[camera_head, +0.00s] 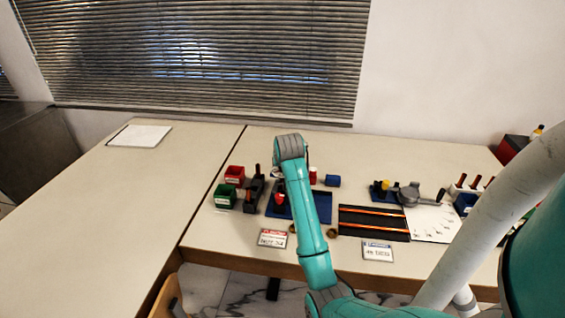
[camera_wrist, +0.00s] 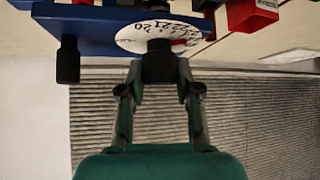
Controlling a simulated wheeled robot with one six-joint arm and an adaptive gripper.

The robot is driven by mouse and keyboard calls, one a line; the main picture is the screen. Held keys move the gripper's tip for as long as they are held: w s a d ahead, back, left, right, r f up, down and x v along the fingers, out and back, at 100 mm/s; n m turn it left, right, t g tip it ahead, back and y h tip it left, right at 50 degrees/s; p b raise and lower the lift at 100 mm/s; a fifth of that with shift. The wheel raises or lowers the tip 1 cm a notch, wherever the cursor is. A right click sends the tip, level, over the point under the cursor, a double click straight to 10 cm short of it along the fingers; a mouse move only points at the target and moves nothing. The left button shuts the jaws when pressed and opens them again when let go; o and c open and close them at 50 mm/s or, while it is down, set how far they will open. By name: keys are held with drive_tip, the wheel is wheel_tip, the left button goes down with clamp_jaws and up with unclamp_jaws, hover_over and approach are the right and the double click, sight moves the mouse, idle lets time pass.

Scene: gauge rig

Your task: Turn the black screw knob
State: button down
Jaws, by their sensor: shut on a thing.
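In the wrist view a black screw knob (camera_wrist: 158,58) stands in front of a white round dial (camera_wrist: 150,35) with printed numbers, on a blue plate (camera_wrist: 95,28). My gripper (camera_wrist: 159,75) is shut on this knob, one finger on each side. A second black knob (camera_wrist: 68,60) hangs from the plate to the left, apart from my fingers. In the head view the blue plate (camera_head: 325,205) lies on the table, partly hidden behind my arm. My fingers and the held knob are hidden there.
A red block (camera_wrist: 252,14) is close by on the right in the wrist view. In the head view, red (camera_head: 235,174) and green bins (camera_head: 225,196) stand left of the plate, and a black tray (camera_head: 374,223) lies right. The left table is mostly clear.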

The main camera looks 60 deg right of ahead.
drive_tip(key=shift+m+g+h, duration=0.5)
drive_tip(key=shift+m+g, duration=0.2)
drive_tip(key=shift+m, duration=0.4)
drive_tip(key=c, duration=0.8)
unclamp_jaws()
drive_tip(key=v, duration=1.2)
drive_tip(key=shift+w, duration=0.1)
